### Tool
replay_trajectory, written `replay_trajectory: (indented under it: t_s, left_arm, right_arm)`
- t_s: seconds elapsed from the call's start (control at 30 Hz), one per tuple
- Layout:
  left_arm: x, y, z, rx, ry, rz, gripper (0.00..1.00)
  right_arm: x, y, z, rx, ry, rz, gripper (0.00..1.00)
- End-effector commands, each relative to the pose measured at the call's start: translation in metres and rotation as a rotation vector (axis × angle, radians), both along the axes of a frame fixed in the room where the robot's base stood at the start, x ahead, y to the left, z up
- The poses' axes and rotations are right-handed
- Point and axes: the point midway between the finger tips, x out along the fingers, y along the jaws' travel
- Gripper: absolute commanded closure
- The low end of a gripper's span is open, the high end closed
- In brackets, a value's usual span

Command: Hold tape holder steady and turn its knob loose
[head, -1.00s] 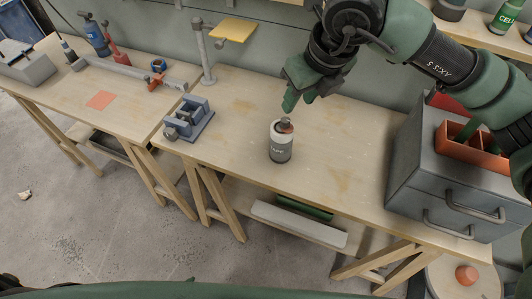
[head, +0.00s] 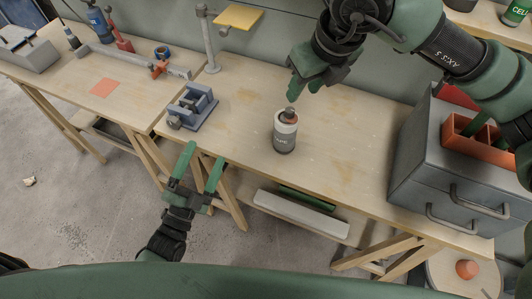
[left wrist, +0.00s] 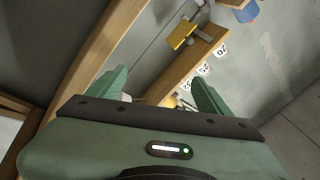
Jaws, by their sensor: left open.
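The tape holder (head: 284,138) is a dark grey and white can lettered "TAPE", upright on the workbench. Its small grey knob (head: 289,113) sits on top, with a reddish part beneath it. My left gripper (head: 205,154) is open and empty in front of the bench's front edge, to the left of and below the holder. Its two spread green fingers also show in the left wrist view (left wrist: 158,76), with nothing held between them. My right gripper (head: 307,92) hangs just above and behind the knob, apart from it; its finger gap is unclear.
A blue vise (head: 192,106) stands left of the holder. Behind it is a post with a yellow plate (head: 239,18). A grey toolbox (head: 440,165) with an orange tray (head: 468,137) fills the bench's right end. Bare bench top (head: 335,150) surrounds the holder.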

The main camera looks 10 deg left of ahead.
Motion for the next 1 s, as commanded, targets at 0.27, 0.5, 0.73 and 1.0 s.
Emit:
replay_trajectory:
  t_s: [0.27,0.5,0.73,1.0]
  left_arm:
    - [0.036,-0.081,0.001,-0.503,0.363,-0.240,0.21]
    - [0.034,-0.143,0.000,-0.775,0.637,-0.400,0.21]
    - [0.046,-0.162,0.000,-0.818,0.684,-0.424,0.21]
    - [0.081,-0.184,0.000,-0.814,0.682,-0.424,0.21]
  right_arm:
    - [0.000,0.000,0.000,0.000,0.000,0.000,0.64]
    - [0.000,0.000,0.000,0.000,0.000,0.000,0.64]
    - [0.000,0.000,0.000,0.000,0.000,0.000,0.64]
    - [0.000,0.000,0.000,0.000,0.000,0.000,0.64]
